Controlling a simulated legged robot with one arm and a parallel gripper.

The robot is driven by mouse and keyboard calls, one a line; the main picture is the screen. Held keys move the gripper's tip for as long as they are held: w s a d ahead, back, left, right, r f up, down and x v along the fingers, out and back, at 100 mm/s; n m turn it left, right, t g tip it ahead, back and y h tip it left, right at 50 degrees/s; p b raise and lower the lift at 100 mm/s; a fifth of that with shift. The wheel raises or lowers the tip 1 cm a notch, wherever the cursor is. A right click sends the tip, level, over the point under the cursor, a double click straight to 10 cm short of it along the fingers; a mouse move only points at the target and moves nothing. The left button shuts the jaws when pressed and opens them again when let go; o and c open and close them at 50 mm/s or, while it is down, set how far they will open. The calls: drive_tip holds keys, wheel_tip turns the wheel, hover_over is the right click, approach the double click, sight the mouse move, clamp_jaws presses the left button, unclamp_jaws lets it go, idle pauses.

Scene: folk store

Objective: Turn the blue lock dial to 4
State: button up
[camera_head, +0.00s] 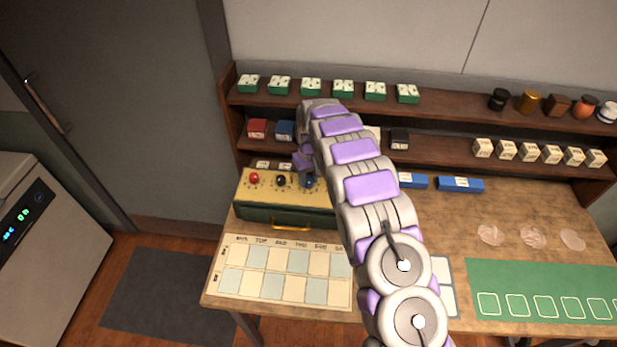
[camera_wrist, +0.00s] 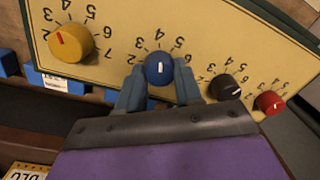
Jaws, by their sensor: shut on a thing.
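The blue lock dial (camera_wrist: 159,68) sits on a cream panel in the wrist view, with a short white mark on its face. The mark lies about upright in the picture; the small digits around it are partly hidden and hard to read. My gripper (camera_wrist: 160,85) has one finger on each side of the dial and is shut on it. In the head view the blue dial (camera_head: 308,183) shows at the top of the green lock box (camera_head: 270,213), below my gripper (camera_head: 304,165). My arm covers the box's right part.
The yellow dial (camera_wrist: 70,42), black dial (camera_wrist: 225,87) and red dial (camera_wrist: 269,102) share the panel close beside the blue one. Shelves (camera_head: 440,148) with small boxes stand behind. A calendar sheet (camera_head: 285,272) and green mat (camera_head: 550,280) lie on the table.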

sight(310, 178)
drive_tip(key=shift+w+r, duration=0.15)
drive_tip(key=shift+r, duration=0.05)
drive_tip(key=o, duration=1)
drive_tip(key=shift+a+f, duration=0.1)
drive_tip(key=shift+f, duration=0.05)
drive_tip(key=shift+o, duration=0.2)
wheel_tip(310, 178, up, 17)
drive_tip(key=shift+w+d+p, duration=0.15)
drive_tip(key=shift+d+p, duration=0.15)
drive_tip(key=shift+p, duration=0.15)
